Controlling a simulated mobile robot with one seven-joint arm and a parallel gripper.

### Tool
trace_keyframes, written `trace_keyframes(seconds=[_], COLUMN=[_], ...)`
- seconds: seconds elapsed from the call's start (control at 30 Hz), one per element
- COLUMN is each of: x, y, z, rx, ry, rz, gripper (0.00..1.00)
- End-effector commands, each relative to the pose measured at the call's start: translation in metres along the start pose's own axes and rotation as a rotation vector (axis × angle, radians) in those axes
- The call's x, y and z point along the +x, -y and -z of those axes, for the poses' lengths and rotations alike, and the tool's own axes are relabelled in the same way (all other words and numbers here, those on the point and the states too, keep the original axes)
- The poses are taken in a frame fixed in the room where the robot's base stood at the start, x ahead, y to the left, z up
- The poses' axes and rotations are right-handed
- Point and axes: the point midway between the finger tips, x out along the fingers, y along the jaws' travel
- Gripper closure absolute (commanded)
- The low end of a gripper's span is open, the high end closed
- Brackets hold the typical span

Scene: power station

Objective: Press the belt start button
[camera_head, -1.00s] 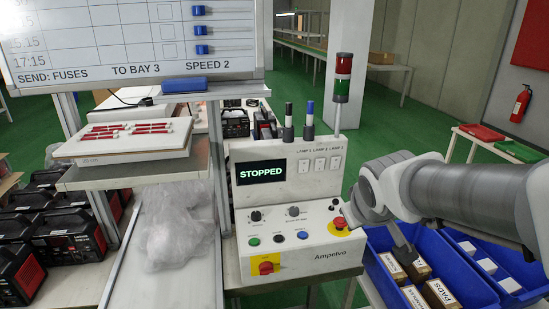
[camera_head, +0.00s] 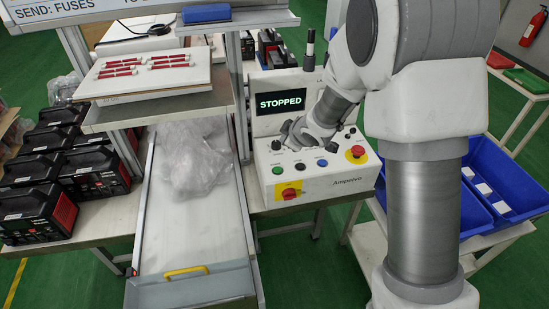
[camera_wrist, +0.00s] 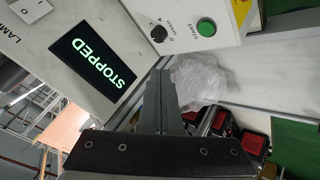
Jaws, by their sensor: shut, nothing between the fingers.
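The control box (camera_head: 330,183) carries a row of buttons along its sloped front. The green start button (camera_head: 277,170) is at the left of that row; in the wrist view it also shows as a green button (camera_wrist: 206,27) labelled START. The box's display (camera_head: 280,102) reads STOPPED, and so does the display in the wrist view (camera_wrist: 95,62). My gripper (camera_head: 292,132) is over the upper left of the panel, behind the green button.
A red emergency knob on a yellow plate (camera_head: 356,153) sits right of the buttons, and a red-yellow switch (camera_head: 288,191) below. The belt (camera_head: 190,225) with a clear plastic bag (camera_head: 193,163) runs left of the box. Blue bins (camera_head: 505,175) stand at right.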

Motion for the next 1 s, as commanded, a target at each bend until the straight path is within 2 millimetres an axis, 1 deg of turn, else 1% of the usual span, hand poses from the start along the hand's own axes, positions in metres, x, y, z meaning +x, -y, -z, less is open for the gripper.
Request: trace_keyframes(seconds=[0.1,0.2,0.6,0.77,1.0], x=[0.009,0.012,0.013,0.018,0.036], y=[0.007,0.01,0.011,0.015,0.028], z=[0.004,0.004,0.004,0.0,-0.013], rx=[-0.027,-0.035,-0.036,-0.036,-0.036], ry=[-0.019,-0.026,-0.027,-0.027,-0.027], rz=[0.019,0.026,0.026,0.027,0.027], gripper=[1.0,1.0,1.0,1.0,1.0])
